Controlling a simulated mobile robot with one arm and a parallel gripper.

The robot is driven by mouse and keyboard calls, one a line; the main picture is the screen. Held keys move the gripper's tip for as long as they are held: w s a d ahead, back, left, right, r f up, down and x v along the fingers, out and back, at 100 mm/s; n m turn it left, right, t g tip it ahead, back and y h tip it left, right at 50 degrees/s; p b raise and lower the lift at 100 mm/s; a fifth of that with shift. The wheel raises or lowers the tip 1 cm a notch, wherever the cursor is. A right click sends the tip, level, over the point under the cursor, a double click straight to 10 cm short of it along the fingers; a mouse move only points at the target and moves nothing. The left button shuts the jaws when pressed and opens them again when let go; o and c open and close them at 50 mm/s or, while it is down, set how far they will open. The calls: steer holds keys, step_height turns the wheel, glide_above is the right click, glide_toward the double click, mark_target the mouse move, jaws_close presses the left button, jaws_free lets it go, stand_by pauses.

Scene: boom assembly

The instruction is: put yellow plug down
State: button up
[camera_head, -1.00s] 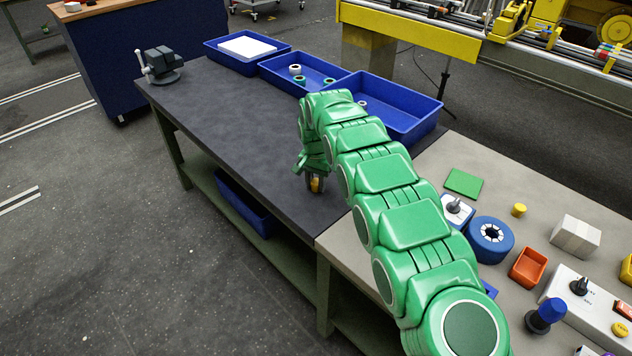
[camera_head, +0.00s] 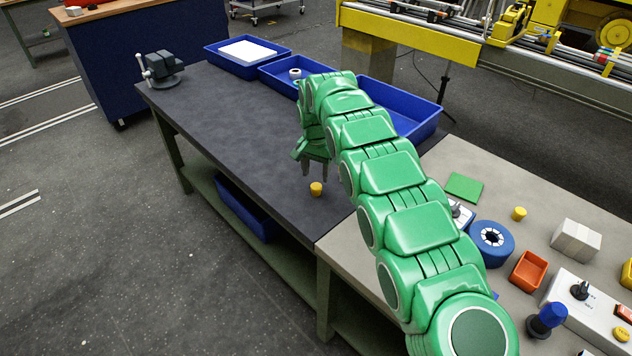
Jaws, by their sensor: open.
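A small yellow plug (camera_head: 316,189) stands on the dark tabletop (camera_head: 235,125), close to its front edge and left of the seam with the light table. My gripper (camera_head: 315,174) is open just above and behind the plug, apart from it, with its fingers pointing down. A second small yellow cylinder (camera_head: 519,214) stands on the light table at the right. My green arm hides part of the tabletop and trays behind it.
Blue trays (camera_head: 243,69) line the back edge, one with white paper. A vise (camera_head: 160,70) sits at the far left corner. A blue ring (camera_head: 491,241), an orange bin (camera_head: 528,271) and a white block (camera_head: 575,240) stand on the light table. The dark tabletop's left part is clear.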

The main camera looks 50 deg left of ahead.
mark_target(319, 185)
steer(key=shift+r, duration=2.95)
steer(key=shift+o, duration=0.5)
steer(key=shift+w, duration=0.1)
steer(key=shift+w+d+f+t+y, duration=0.25)
steer(key=shift+w+d+f+t, duration=0.75)
steer(key=shift+w+d, duration=2.35)
steer(key=shift+w+d+f+t+y, duration=0.3)
steer(key=shift+w+d+f, duration=1.25)
steer(key=shift+d, duration=3.35)
steer(key=shift+w+d+f+t+y, duration=0.15)
steer(key=shift+w+d+f+t, duration=0.85)
steer(key=shift+w+d, duration=2.35)
steer(key=shift+w+d+f, duration=0.1)
steer(key=shift+d+f, duration=0.05)
steer(key=shift+f, duration=0.7)
steer(key=shift+w+d+f, duration=0.1)
steer(key=shift+d+f, duration=0.1)
steer(key=shift+f, duration=0.65)
steer(key=shift+w+d+f, duration=0.1)
steer(key=shift+d+f, duration=0.05)
steer(key=shift+f, duration=0.7)
